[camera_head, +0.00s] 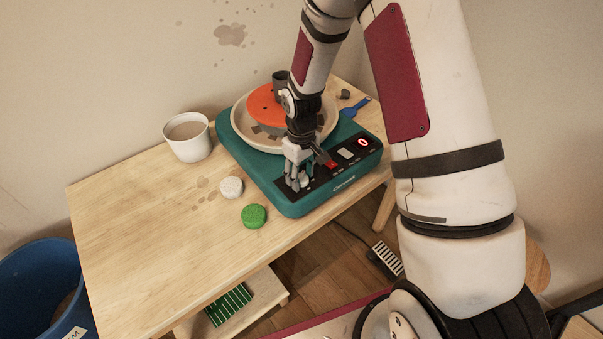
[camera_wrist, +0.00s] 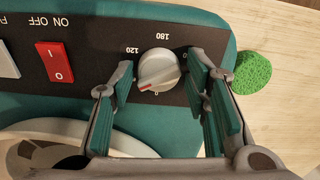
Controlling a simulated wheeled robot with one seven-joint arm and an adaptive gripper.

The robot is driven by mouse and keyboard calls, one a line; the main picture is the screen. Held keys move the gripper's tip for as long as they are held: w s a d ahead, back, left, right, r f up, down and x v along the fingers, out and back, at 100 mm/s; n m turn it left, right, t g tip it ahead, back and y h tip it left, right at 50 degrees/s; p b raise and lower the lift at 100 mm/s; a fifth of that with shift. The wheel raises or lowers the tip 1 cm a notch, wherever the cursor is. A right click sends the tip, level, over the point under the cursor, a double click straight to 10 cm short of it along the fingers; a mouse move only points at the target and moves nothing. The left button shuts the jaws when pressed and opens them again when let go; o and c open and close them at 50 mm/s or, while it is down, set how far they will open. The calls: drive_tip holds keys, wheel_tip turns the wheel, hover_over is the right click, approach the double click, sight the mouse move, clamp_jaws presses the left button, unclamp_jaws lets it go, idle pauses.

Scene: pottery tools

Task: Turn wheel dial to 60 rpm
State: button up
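The wheel dial (camera_wrist: 161,66) is a light grey knob with a red pointer line, on the black panel of the teal pottery wheel (camera_head: 251,152). In the head view my gripper (camera_head: 296,172) points down over the panel's left end. The red display (camera_head: 362,142) reads 0.
A red ON/OFF switch (camera_wrist: 54,62) sits beside the dial. An orange disc (camera_head: 264,104) lies inside the wheel's pale basin (camera_head: 240,117). A white sponge (camera_head: 231,188), a green sponge (camera_head: 254,216) and a cup (camera_head: 187,137) stand left of the wheel.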

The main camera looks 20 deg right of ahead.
idle(0.3)
wheel_tip(320, 180, up, 12)
idle(0.5)
drive_tip(key=shift+r, duration=0.1)
idle(0.3)
wheel_tip(320, 180, up, 9)
drive_tip(key=m+t, duration=0.1)
hover_over(301, 175)
drive_tip(key=s, duration=0.5)
drive_tip(key=s+r+m+t, duration=0.2)
drive_tip(key=s+r, duration=0.9)
drive_tip(key=s, duration=0.1)
drive_tip(key=s+r+m+t, duration=0.1)
drive_tip(key=s, duration=0.7)
drive_tip(key=shift+s+d+m+t, duration=0.2)
drive_tip(key=shift+s+m+t, duration=0.1)
